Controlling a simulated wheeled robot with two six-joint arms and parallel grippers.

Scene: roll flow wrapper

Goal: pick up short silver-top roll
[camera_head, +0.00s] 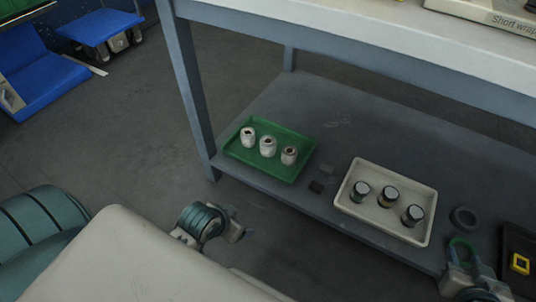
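Three short dark rolls with greyish, silvery-looking tops stand upright in a white tray (350,206) on the lower shelf: the left roll (361,192), the middle roll (388,197) and the right roll (412,216). I cannot tell their tops apart in detail. My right gripper (462,256) is at the lower right, beside the tray's right end and apart from the rolls. My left gripper (240,232) is lower left, in front of the shelf and away from both trays. The finger gaps of both are too small or hidden to judge.
A green tray (236,154) with three white rolls (268,147) stands left on the shelf. A dark ring (464,218) and a black box with a yellow piece (520,264) lie at right. The white tabletop (400,30) overhangs the shelf (300,110).

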